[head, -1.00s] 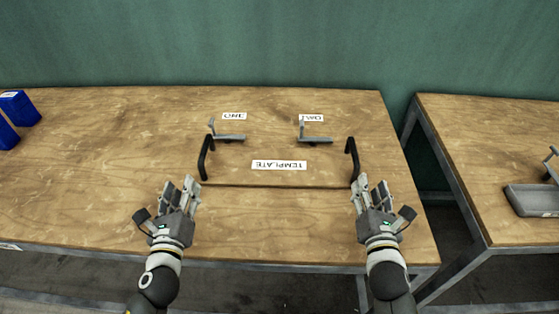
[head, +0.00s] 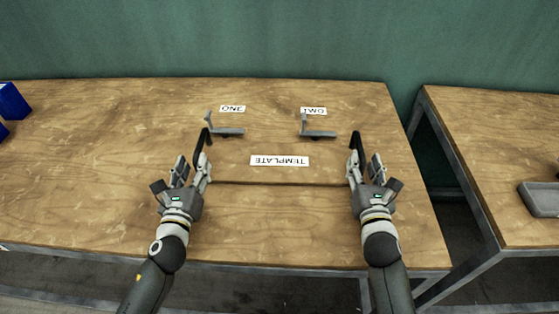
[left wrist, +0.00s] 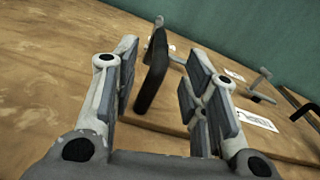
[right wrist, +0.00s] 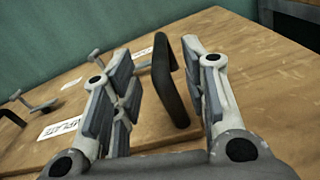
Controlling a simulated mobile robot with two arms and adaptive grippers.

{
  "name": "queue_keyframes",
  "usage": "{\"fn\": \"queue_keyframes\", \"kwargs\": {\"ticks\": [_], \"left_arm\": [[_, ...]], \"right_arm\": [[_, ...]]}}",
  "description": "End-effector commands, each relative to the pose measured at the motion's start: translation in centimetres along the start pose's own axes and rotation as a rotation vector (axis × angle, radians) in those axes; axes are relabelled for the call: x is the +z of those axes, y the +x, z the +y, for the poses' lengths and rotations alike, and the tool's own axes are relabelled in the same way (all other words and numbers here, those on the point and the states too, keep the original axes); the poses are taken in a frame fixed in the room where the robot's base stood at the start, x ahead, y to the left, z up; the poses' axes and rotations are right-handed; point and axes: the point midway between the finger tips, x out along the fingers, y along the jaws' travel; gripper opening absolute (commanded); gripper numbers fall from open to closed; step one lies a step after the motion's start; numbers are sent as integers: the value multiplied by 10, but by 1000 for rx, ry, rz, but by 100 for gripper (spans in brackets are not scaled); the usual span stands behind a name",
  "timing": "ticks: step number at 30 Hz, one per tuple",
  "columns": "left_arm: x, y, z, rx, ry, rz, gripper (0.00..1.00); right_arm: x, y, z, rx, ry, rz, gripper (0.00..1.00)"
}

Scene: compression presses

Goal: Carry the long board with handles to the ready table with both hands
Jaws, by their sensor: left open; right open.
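The long wooden board (head: 228,170) lies on the near table, its front edge a thin dark line. It bears a TEMPLATE label (head: 279,161) and a black handle at each end: the left handle (head: 206,136) and the right handle (head: 357,143). My left gripper (head: 190,169) is open at the left handle, which shows between its fingers in the left wrist view (left wrist: 152,80). My right gripper (head: 366,167) is open at the right handle, which shows between its fingers in the right wrist view (right wrist: 168,82). Neither gripper is closed on its handle.
Two grey brackets, left (head: 226,131) and right (head: 318,133), stand behind the TEMPLATE label. Blue bins (head: 13,101) are at the far left. A second table (head: 480,140) with a grey tray (head: 542,199) stands right, across a gap. A green wall is behind.

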Motion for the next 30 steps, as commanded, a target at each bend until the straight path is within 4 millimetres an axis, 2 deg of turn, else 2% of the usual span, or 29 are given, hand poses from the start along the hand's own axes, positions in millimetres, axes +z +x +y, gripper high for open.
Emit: {"fn": "queue_keyframes", "kwargs": {"ticks": [6,12,25,30], "left_arm": [[1,37,0,0,-1,-2,41],[0,58,0,0,-2,-1,41],[0,65,0,0,-2,0,41],[0,65,0,0,-2,0,20]], "right_arm": [[1,37,0,0,1,-1,41],[0,58,0,0,1,-1,41],[0,65,0,0,0,0,41],[0,65,0,0,0,0,20]]}}
